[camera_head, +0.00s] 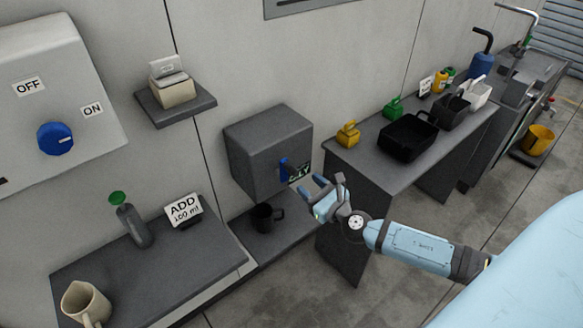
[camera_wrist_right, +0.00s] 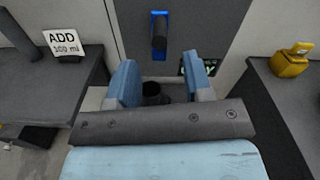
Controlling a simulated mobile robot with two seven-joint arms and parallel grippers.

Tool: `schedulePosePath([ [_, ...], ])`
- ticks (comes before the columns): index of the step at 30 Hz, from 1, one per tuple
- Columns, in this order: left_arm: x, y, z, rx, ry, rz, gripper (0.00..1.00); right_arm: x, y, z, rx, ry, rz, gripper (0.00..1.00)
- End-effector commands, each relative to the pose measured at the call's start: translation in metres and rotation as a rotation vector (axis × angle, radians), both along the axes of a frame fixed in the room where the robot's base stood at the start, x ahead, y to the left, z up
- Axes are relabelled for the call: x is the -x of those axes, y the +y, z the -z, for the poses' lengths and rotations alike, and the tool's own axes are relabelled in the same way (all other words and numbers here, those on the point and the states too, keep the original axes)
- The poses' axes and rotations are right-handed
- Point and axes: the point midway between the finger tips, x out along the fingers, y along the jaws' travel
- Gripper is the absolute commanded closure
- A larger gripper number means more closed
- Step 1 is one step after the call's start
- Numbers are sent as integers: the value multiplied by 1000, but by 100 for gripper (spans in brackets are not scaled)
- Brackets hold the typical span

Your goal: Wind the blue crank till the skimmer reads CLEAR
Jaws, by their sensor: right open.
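A dark grey wall box (camera_head: 262,152) has a blue crank (camera_head: 284,169) on its front. In the right wrist view the crank shows as a blue plate (camera_wrist_right: 153,18) with a dark handle (camera_wrist_right: 159,40) hanging straight down. A small green-lit display (camera_head: 299,172) sits beside the crank. Its text is partly hidden and I cannot read it whole. My right gripper (camera_head: 327,186) is in front of the box, just below and right of the crank. Its fingers (camera_wrist_right: 159,78) are open and empty, below the handle and apart from it. My left gripper is out of view.
A black mug (camera_head: 263,217) stands on a low shelf under the box. A left counter (camera_head: 180,265) holds a jug and an ADD sign. A blue OFF/ON knob (camera_head: 50,138) is at far left.

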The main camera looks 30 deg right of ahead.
Motion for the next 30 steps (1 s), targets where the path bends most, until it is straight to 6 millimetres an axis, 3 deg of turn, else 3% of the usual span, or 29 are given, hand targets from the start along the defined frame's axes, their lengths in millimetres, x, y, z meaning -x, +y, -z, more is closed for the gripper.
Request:
schedulePosePath([
  [6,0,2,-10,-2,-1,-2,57,-45,4,-2,-1,-2,1,54],
  [12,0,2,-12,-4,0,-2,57,-71,5,-1,-1,0,1,54],
  [25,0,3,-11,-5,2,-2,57,-80,7,1,-2,1,0,54],
  [30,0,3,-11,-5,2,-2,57,-80,6,1,-2,1,0,93],
])
